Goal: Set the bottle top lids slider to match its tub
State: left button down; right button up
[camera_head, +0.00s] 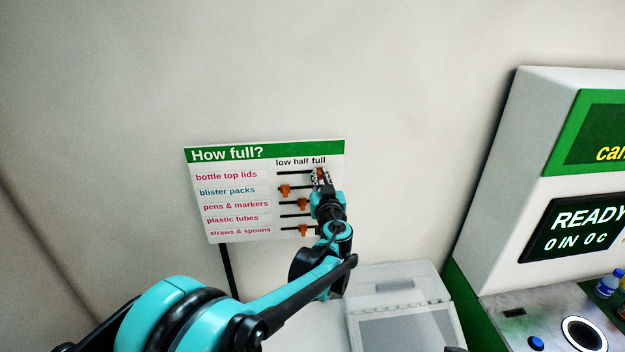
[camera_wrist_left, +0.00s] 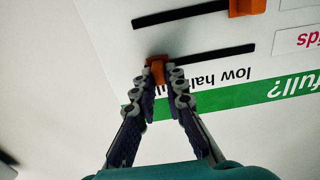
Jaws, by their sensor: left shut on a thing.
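My left gripper (camera_head: 320,175) is shut on the orange bottle top lids knob (camera_wrist_left: 157,66), at the full end of the top slot (camera_wrist_left: 215,53). The fingers partly cover the knob and the word full. The blister packs knob (camera_head: 285,190) is at low; the pens & markers knob (camera_head: 302,204) and straws & spoons knob (camera_head: 303,230) are near half. The plastic tubes knob is hidden by my gripper. No labelled tub is visible. My right gripper is out of view.
A pale box with a grey panel (camera_head: 400,330) stands below the board to the right. A white and green machine (camera_head: 500,200) with a READY screen (camera_head: 575,230) stands at the right, bottles (camera_head: 607,283) on its counter. The wall around the board is clear.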

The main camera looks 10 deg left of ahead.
pick_arm(q)
jog(key=c, duration=1.6)
grip_release()
jog(key=shift+w+d, duration=0.1)
jog(key=shift+d, duration=0.15)
jog(key=shift+o, duration=0.2)
jog(key=v, duration=1.2)
